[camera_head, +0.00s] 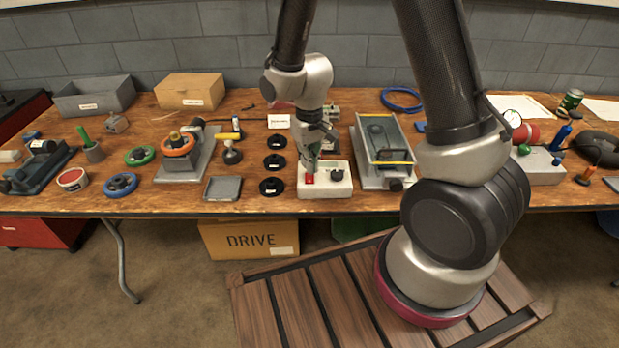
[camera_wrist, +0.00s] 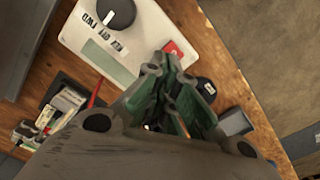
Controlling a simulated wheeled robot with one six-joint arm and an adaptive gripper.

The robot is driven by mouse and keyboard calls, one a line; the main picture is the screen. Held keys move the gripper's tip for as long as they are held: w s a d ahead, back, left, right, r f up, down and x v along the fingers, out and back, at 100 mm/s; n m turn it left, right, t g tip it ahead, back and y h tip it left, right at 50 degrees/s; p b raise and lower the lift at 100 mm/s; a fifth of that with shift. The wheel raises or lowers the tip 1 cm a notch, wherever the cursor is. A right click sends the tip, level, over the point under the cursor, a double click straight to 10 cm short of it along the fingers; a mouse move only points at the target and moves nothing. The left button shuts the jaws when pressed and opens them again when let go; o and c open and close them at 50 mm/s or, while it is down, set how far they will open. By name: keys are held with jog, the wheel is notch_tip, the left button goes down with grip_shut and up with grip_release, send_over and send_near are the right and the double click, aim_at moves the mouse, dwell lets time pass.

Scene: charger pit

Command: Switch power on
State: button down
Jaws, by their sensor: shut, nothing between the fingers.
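A white control box (camera_head: 325,190) sits near the front edge of the wooden bench. It has a red switch (camera_head: 309,178) on its left side and a black knob (camera_head: 337,174) on its right. My gripper (camera_head: 309,168) is shut and empty, its tips at the red switch from above. In the wrist view the white box (camera_wrist: 78,42) shows its black knob (camera_wrist: 116,13) with lettering beside it. The red switch (camera_wrist: 173,49) is just beyond my shut gripper (camera_wrist: 166,58) and partly hidden by it. I cannot tell whether the tips touch the switch or which way it is set.
Black discs (camera_head: 272,186) lie just left of the box. A grey tray with yellow bars (camera_head: 366,184) stands close on its right. A small grey dish (camera_head: 222,188) lies further left. A box marked DRIVE (camera_head: 250,240) is under the bench.

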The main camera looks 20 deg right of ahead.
aim_at(317, 183)
jog(key=shift+f, duration=1.15)
dwell(0.5)
jog(key=shift+r, duration=3.55)
jog(key=s+d+r+m+t, duration=0.1)
jog(key=s+d+r+t, duration=0.1)
jog(key=s+d+r, duration=0.5)
jog(key=s+d+r+m+t, duration=0.1)
jog(key=s+d+r+t, duration=0.1)
jog(key=s+d+r, duration=0.6)
jog(key=s+v, duration=0.1)
jog(key=v, duration=0.8)
